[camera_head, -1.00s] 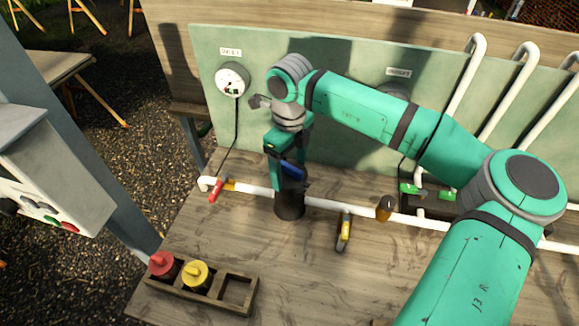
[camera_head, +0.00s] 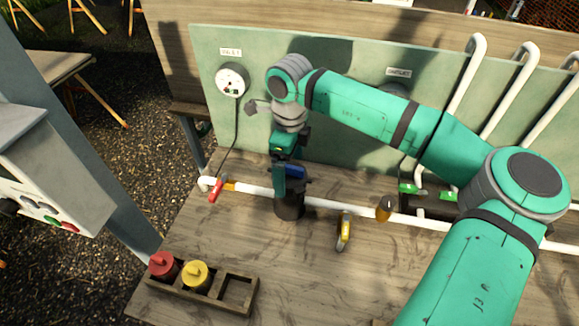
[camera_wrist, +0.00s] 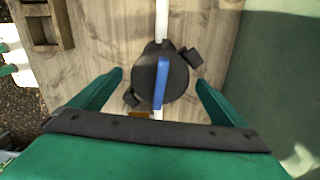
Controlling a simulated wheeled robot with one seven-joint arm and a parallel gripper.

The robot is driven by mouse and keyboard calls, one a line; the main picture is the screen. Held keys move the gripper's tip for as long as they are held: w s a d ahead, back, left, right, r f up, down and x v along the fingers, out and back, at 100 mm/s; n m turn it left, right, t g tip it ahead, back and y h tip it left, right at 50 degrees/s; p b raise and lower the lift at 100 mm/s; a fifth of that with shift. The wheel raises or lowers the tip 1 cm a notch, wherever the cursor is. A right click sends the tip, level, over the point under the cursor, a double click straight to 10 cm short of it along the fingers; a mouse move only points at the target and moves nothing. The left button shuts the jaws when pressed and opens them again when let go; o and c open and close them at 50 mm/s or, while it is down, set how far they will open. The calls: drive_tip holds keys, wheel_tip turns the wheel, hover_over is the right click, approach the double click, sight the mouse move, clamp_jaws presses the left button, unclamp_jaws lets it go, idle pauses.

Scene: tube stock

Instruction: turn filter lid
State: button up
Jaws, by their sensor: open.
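The filter (camera_head: 290,211) is a dark round housing on the white pipe. Its black lid (camera_wrist: 178,83) has a raised blue bar (camera_wrist: 161,82) across the middle, nearly in line with the pipe in the wrist view. The bar shows partly in the head view (camera_head: 295,171). Dark lugs stick out at the lid's edge. My gripper (camera_wrist: 160,80) is open above the lid, with one green finger on each side of the bar and clear gaps to it. In the head view, a finger hides part of the lid.
The white pipe (camera_head: 326,204) runs along the bench, with a red-handled valve (camera_head: 215,191) and a yellow-handled valve (camera_head: 344,231). A wooden rack (camera_head: 212,304) at front left holds red and yellow canisters. A gauge (camera_head: 232,79) hangs on the green back panel.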

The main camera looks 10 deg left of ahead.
wheel_tip(320, 180, up, 11)
drive_tip(key=shift+f, duration=0.15)
idle(0.4)
